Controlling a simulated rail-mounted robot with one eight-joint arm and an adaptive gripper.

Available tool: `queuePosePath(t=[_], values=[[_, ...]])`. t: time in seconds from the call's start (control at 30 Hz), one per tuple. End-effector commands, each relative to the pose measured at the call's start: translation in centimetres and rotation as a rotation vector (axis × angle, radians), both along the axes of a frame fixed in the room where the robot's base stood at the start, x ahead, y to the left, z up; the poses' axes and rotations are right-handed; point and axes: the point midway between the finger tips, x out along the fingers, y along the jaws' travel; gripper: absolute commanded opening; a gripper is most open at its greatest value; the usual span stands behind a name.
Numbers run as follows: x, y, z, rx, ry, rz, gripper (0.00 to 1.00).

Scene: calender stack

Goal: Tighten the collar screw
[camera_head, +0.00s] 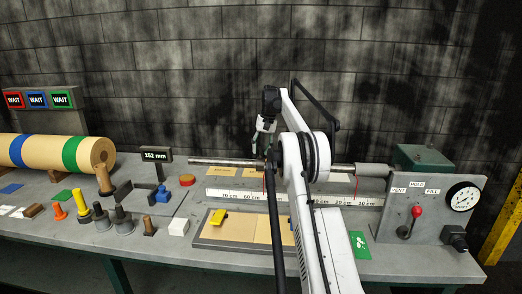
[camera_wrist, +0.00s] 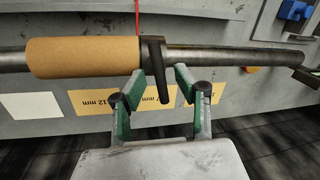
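A dark collar (camera_wrist: 153,55) sits around the steel shaft (camera_wrist: 215,56) in the wrist view, against or very close to the end of a tan core (camera_wrist: 85,57). A dark lever-like piece (camera_wrist: 160,85) slants down from the collar; I cannot make out a separate screw head. My gripper (camera_wrist: 160,78) is open, with one green-backed finger on each side of this piece and visible gaps. In the head view my gripper (camera_head: 264,138) is above the shaft (camera_head: 225,162). My arm hides the core, and I cannot make out the collar there.
A ruler bar (camera_head: 235,195) runs below the shaft. A grey panel with a gauge (camera_head: 463,198) and red-knobbed lever (camera_head: 416,212) stands right. A tray (camera_head: 205,240) with a yellow block lies in front. Several small tools and a large roll (camera_head: 40,152) are left.

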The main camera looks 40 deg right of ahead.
Motion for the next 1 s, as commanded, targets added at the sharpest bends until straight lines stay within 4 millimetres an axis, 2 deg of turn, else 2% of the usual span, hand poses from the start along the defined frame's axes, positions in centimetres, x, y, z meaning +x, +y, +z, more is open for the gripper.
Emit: queuePosePath(t=[0.03, 0.27, 0.67, 1.0], values=[[0.0, 0.0, 0.0, 0.0, 0.0, 0.0, 0.29], [-0.01, -0.01, 0.01, 0.0, 0.0, 0.0, 0.0], [-0.02, -0.03, -0.01, 0.0, 0.0, -0.04, 0.0], [-0.17, -0.13, -0.01, -0.001, -0.001, -0.26, 0.0]])
